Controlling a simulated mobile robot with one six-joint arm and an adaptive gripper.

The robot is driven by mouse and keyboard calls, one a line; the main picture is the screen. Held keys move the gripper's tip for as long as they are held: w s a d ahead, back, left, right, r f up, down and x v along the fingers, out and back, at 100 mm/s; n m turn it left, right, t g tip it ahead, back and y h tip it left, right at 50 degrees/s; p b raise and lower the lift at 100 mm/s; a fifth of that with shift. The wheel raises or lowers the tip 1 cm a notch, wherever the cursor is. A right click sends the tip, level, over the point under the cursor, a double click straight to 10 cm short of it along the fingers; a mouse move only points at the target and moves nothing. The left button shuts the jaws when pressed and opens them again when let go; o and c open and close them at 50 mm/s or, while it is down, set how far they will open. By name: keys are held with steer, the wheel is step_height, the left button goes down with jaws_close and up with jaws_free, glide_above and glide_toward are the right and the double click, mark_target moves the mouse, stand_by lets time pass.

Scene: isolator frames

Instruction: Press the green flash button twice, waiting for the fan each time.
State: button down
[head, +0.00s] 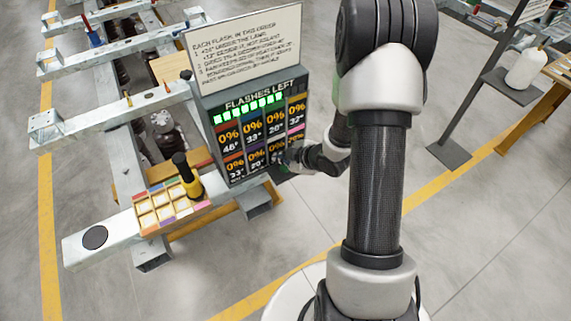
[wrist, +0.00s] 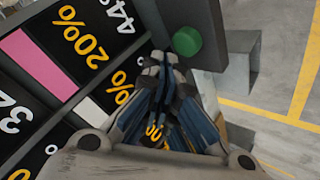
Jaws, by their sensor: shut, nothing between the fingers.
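The green flash button (wrist: 187,41) is a round knob in the wrist view. It sits on the dark side edge of the display board, just beyond my fingertips. My gripper (wrist: 162,68) is shut and empty, with its tips close below and left of the button; I cannot tell whether they touch. In the head view my gripper (head: 283,157) is at the board's lower right, and the button cannot be made out there. The display board (head: 205,98) reads "FLASHES LEFT" above a row of green bars and tiles with percentages and degrees. I cannot make out a fan.
An instruction sign (head: 243,45) stands above the board. A sectioned tray (head: 150,228) with a yellow, black-topped tool (head: 187,178) lies left on the metal frame (head: 75,252). A white bottle (head: 525,68) stands on a shelf at right.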

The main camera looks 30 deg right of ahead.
step_height(320, 180, up, 6)
steer(key=p, duration=0.5)
stand_by(0.9)
